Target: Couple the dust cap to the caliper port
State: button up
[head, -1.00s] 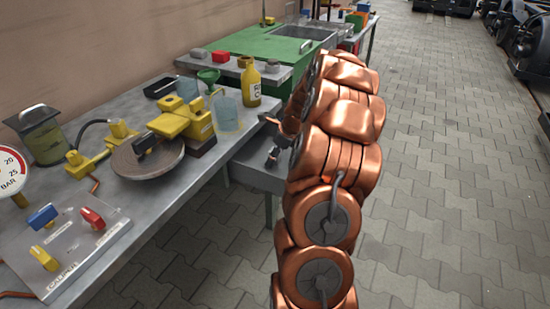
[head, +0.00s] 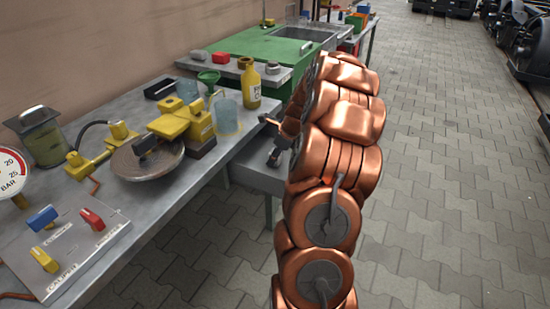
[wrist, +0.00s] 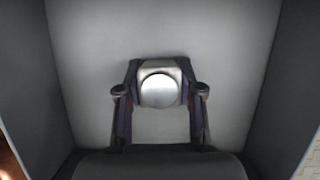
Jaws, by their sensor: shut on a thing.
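In the wrist view my gripper (wrist: 160,93) is shut on a silver, round-faced piece (wrist: 160,90) that looks like the dust cap. The fingers lie on its left and right sides. It is inside or just above a grey-walled tray; I cannot tell whether it touches the floor. In the head view my gripper (head: 273,158) is over the grey tray (head: 250,177) at the bench's right side, and the piece is too small to make out. The yellow caliper (head: 172,125) sits on a brake disc (head: 128,164) on the bench. Its port cannot be picked out.
The bench (head: 165,205) carries a control panel (head: 62,246) with coloured knobs, a pressure gauge (head: 12,172), a lidded jar (head: 40,138), a yellow bottle (head: 251,85) and a clear beaker (head: 226,113). Paved floor (head: 440,210) is open at right.

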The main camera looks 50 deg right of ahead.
notch_tip(320, 180, up, 10)
jog(key=shift+p, duration=0.7)
